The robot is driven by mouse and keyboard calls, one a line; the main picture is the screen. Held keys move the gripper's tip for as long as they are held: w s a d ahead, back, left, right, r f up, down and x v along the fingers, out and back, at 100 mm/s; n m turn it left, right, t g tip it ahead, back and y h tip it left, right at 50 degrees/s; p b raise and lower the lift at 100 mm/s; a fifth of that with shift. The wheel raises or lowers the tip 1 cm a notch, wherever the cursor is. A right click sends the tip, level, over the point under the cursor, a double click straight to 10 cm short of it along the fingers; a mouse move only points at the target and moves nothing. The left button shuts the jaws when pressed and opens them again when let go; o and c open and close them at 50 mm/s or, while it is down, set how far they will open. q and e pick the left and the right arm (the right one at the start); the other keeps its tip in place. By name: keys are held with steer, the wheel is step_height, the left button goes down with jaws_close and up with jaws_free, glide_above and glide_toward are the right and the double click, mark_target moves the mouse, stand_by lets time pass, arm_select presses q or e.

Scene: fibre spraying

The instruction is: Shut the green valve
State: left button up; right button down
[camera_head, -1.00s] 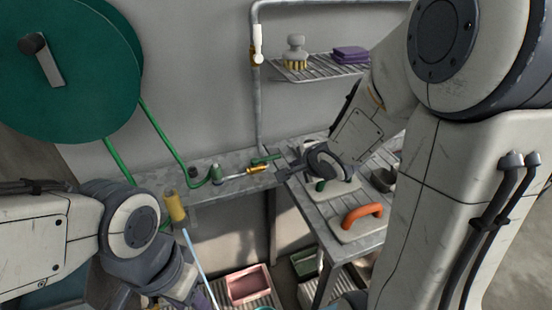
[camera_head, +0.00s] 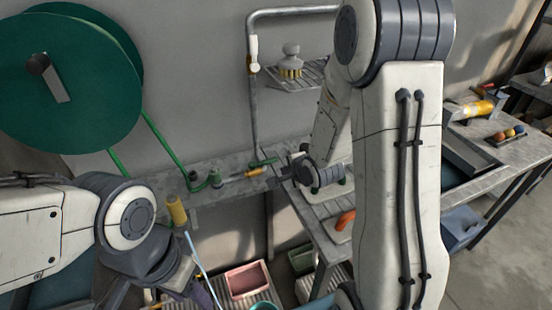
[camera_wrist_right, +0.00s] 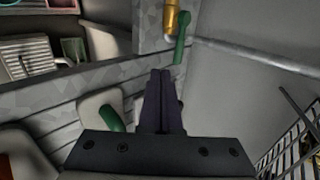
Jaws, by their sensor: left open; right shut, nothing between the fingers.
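The green valve lever (camera_head: 263,162) lies at the back of the bench, by a brass fitting (camera_head: 254,173) and the foot of the grey wall pipe. In the right wrist view the green lever (camera_wrist_right: 180,48) points along the picture's height beside the brass fitting (camera_wrist_right: 171,15). My right gripper (camera_head: 279,177) is just right of the lever in the head view. In the right wrist view its dark fingers (camera_wrist_right: 161,74) are together and empty, their tips just short of the lever's near end. My left gripper (camera_head: 203,296) is open, low at the left, partly cut off and far from the valve.
A slatted bench holds a board with an orange handle (camera_head: 346,219) and a green-handled one (camera_wrist_right: 112,118). A wire shelf (camera_head: 294,77) with a brush (camera_head: 291,60) hangs above. A big green reel (camera_head: 65,85) is left. A pink tub (camera_head: 248,280) stands low in front.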

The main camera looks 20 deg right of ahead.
mark_target(263, 163)
steer(key=x, duration=0.2)
steer(key=r+x, duration=0.1)
steer(key=x, duration=0.1)
steer(key=w+p+x, duration=0.1)
steer(key=x, duration=0.2)
steer(key=shift+w+r, duration=0.1)
steer(key=shift+w, duration=0.8)
steer(key=shift+a, duration=0.1)
